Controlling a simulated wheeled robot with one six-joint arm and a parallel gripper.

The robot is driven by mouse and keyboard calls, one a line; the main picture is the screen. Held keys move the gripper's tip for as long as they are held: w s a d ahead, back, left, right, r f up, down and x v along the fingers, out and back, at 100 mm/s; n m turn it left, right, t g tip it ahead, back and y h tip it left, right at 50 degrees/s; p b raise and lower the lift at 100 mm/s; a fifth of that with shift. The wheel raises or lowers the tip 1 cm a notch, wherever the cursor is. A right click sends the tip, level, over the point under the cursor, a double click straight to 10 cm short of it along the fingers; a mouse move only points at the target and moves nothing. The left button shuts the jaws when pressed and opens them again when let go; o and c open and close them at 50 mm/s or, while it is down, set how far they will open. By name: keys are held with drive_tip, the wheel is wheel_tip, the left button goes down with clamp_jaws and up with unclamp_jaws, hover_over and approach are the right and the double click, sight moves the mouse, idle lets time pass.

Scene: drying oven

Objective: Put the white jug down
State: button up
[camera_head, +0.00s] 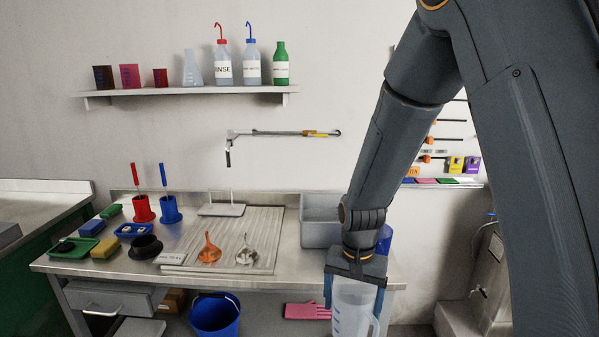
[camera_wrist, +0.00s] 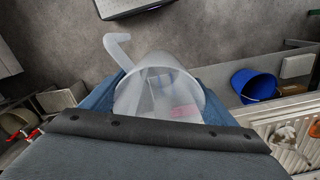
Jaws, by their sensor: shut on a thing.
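The white jug (camera_head: 352,308) is translucent, with pale blue marks on its side and a handle on the right in the head view. It is upright or nearly so, in front of the table's right end; its bottom is cut off by the picture edge. My gripper (camera_head: 355,275) is shut on the jug, with blue fingers at either side of it. In the wrist view the jug (camera_wrist: 160,88) shows its open mouth and handle, between the fingers of my gripper (camera_wrist: 160,92). I see floor beyond it.
The steel table (camera_head: 120,262) holds a ribbed board (camera_head: 190,262) with funnels, and a grey bin (camera_head: 318,235) at the right. The table's front right strip looks clear. A shelf (camera_head: 190,91) with bottles hangs above.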

drive_tip(key=w+d+f+n, duration=0.1)
drive_tip(key=d+f+n, duration=0.3)
drive_tip(key=d+f, duration=0.3)
wheel_tip(320, 180, down, 4)
drive_tip(key=shift+w+n, duration=0.2)
drive_tip(key=shift+n, duration=0.1)
